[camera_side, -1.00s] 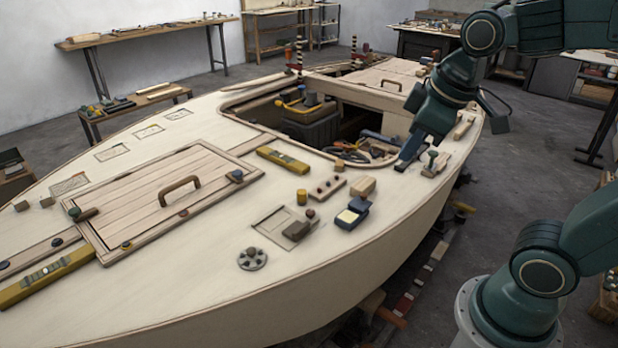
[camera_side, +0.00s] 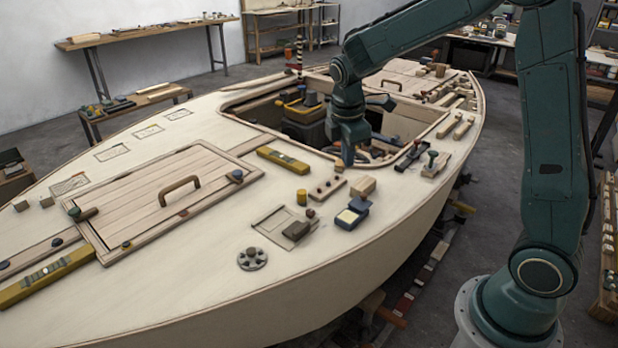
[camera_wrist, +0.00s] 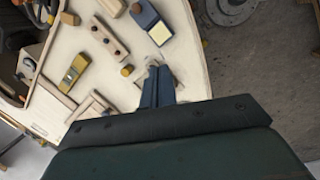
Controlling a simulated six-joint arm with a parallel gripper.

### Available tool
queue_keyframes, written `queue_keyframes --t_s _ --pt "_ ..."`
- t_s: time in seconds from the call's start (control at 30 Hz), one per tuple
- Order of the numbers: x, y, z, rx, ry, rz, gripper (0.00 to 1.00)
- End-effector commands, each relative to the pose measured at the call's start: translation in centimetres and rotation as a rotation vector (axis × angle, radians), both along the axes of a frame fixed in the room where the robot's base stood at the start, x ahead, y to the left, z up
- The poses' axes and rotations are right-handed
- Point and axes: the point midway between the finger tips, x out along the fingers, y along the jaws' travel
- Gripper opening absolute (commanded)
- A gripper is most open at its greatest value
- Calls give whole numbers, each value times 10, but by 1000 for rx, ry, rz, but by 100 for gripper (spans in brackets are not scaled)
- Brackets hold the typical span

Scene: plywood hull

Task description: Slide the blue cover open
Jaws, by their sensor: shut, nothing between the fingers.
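A small dark blue box (camera_side: 352,213) with a pale cream patch on its top lies on the near side of the boat deck. It is the only clearly blue-topped piece there, so I take it as the blue cover; I cannot tell how far it is slid. It also shows at the top of the wrist view (camera_wrist: 148,18). My gripper (camera_side: 347,160) is shut and empty. It points down near the hatch opening's near rim, behind the blue box and apart from it. Its fingers (camera_wrist: 158,74) also show in the wrist view.
Near the blue box are a wood block (camera_side: 363,187), a knobbed bar (camera_side: 327,188), a yellow cylinder (camera_side: 302,197) and a recessed panel with a brown block (camera_side: 296,231). A yellow level (camera_side: 283,160) lies farther left. The deck in front of the box is clear.

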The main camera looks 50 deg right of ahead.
Motion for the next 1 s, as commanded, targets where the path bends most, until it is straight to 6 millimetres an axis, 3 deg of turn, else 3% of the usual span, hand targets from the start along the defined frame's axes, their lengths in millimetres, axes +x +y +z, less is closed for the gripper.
queue_keyframes --t_s 0.2,0.37,1.0 --pt "23 -15 -42 -28 106 153 0" --pt "32 -22 -62 -38 154 226 0" --pt "33 -29 -84 -41 173 255 0"
